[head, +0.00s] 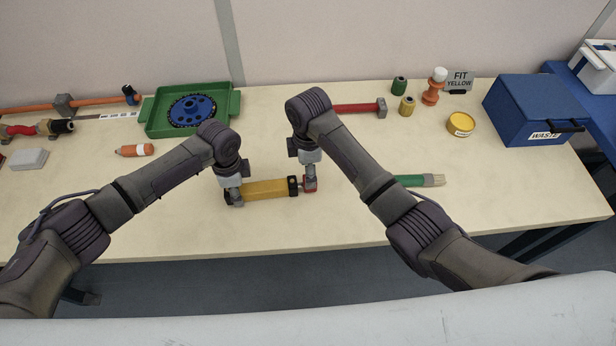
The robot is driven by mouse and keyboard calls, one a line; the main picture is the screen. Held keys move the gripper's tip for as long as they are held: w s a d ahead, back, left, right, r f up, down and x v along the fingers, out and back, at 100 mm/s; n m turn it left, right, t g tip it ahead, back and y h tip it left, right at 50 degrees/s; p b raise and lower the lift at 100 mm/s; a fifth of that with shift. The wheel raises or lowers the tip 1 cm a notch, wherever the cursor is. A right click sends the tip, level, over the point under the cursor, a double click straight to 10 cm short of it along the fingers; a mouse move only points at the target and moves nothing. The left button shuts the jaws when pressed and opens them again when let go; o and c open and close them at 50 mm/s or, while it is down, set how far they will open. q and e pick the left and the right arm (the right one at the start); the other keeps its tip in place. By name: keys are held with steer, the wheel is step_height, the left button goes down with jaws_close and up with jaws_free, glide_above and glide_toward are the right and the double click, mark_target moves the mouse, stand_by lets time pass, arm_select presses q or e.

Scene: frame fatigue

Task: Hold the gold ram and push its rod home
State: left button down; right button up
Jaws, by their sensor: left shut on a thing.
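The gold ram (265,189) lies on the table, a square yellow bar with a black cap at its right end. A short bit of its rod (300,186) shows to the right of the cap. My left gripper (235,198) points down and is shut on the ram's left end. My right gripper (310,186) points down at the rod's outer end, beside a small red part. I cannot tell whether its fingers are closed or whether they touch the rod.
Behind stand a green tray (152,124) with a blue disc, and a red rod (358,107). A green brush (415,181) lies right, partly behind my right arm. An orange marker (134,150) lies left. A blue waste bin (530,108) stands far right. The front table strip is clear.

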arm_select(q)
steer(key=shift+s+f, duration=0.15)
arm_select(e)
step_height(320, 180, up, 8)
steer(key=shift+f, duration=0.25)
arm_select(q)
steer(key=c, duration=0.9)
jaws_free()
steer(key=o, duration=0.4)
step_height(320, 180, up, 12)
steer(key=shift+r, duration=0.1)
arm_select(e)
steer(key=shift+f, duration=0.1)
